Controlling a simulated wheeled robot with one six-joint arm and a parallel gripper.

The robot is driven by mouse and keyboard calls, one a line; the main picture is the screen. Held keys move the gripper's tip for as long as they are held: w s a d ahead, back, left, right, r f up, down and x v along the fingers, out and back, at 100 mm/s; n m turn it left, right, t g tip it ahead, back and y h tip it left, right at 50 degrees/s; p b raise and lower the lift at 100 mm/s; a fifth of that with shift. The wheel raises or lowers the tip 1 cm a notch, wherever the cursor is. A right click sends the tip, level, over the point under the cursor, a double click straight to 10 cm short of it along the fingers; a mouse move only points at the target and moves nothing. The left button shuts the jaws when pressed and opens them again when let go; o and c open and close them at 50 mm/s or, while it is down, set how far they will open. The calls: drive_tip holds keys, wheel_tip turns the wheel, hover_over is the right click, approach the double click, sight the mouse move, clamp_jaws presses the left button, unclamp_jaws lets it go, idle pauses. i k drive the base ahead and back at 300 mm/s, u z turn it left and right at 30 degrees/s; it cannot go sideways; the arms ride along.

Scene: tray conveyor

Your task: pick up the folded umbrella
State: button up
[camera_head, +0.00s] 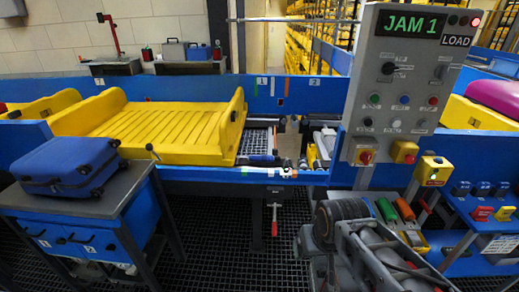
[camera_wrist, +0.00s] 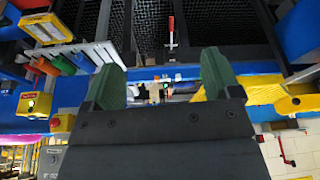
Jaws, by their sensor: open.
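A small dark, rounded, elongated thing (camera_head: 262,160) lies at the near edge of the conveyor, right of the yellow tray, in the head view. It may be the folded umbrella, but it is too small to tell. My gripper (camera_wrist: 160,82) shows in the wrist view with its two green fingers spread apart and nothing clearly held between them. Beyond the fingers are the blue conveyor side and a small green light. The fingers are apart from the conveyor. In the head view my arm's grey links fill the bottom right, and the fingers cannot be made out.
The yellow tray (camera_head: 150,128) sits on the conveyor. A blue suitcase (camera_head: 70,166) lies on a side table (camera_head: 120,190) at left. A control panel (camera_head: 405,75) reading "JAM 1" stands at right, above coloured handles (camera_head: 404,209). A red-handled lever (camera_head: 274,226) hangs below the conveyor.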

sight(257, 158)
drive_tip(key=u, duration=0.25)
drive_tip(key=i, duration=1.7)
drive_tip(key=z, duration=0.15)
